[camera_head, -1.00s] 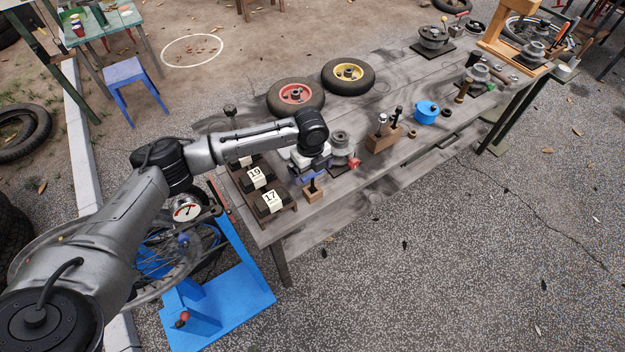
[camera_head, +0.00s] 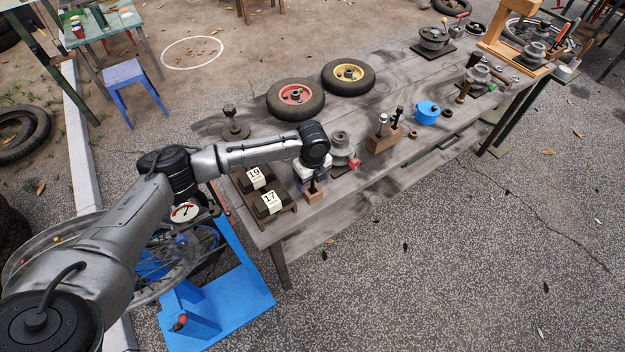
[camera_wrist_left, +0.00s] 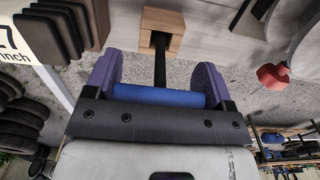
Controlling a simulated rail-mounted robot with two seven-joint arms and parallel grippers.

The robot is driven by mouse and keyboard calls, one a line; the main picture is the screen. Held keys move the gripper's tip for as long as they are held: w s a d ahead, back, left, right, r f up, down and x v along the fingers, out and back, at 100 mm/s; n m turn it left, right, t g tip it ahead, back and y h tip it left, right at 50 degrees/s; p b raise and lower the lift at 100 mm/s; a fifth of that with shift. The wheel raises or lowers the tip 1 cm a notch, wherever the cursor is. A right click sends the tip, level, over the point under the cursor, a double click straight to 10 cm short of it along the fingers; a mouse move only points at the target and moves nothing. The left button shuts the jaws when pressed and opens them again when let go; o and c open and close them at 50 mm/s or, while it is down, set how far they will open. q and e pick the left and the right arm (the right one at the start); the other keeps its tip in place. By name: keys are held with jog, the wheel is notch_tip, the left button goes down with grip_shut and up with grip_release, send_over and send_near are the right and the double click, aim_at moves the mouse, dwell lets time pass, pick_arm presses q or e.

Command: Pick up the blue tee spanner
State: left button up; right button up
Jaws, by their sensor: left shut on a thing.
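The blue tee spanner shows in the left wrist view as a blue crossbar (camera_wrist_left: 160,96) with a black shaft. The shaft runs to the dark hole of a small wooden block (camera_wrist_left: 173,22), and its end is hidden there. The block also shows in the head view (camera_head: 314,197) near the bench's front edge. My left gripper (camera_wrist_left: 158,92) is shut on the blue crossbar, with a purple finger at each end of it. In the head view my left gripper (camera_head: 312,178) is just above the block and mostly hides the spanner. My right gripper is not in view.
A rack with number cards 19 and 17 (camera_head: 286,218) stands left of the block. A grey pulley-like part (camera_head: 341,142) and a red piece (camera_head: 355,163) are close on the right. A wooden holder with upright tools (camera_head: 384,142) stands farther right.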

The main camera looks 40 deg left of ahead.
pick_arm(q)
jog(key=c, duration=0.4)
jog(key=shift+c, duration=0.2)
jog(key=shift+r, duration=0.5)
notch_tip(320, 180, up, 4)
jog(key=shift+f+p, duration=0.2)
jog(key=shift+p, duration=0.5)
jog(key=w+d+r+p, duration=0.1)
jog(key=d+r, duration=0.5)
jog(key=d, duration=0.5)
jog(key=shift+w+d+r+p, duration=0.25)
jog(key=shift+w+d+p, duration=0.05)
jog(key=shift+p, duration=0.05)
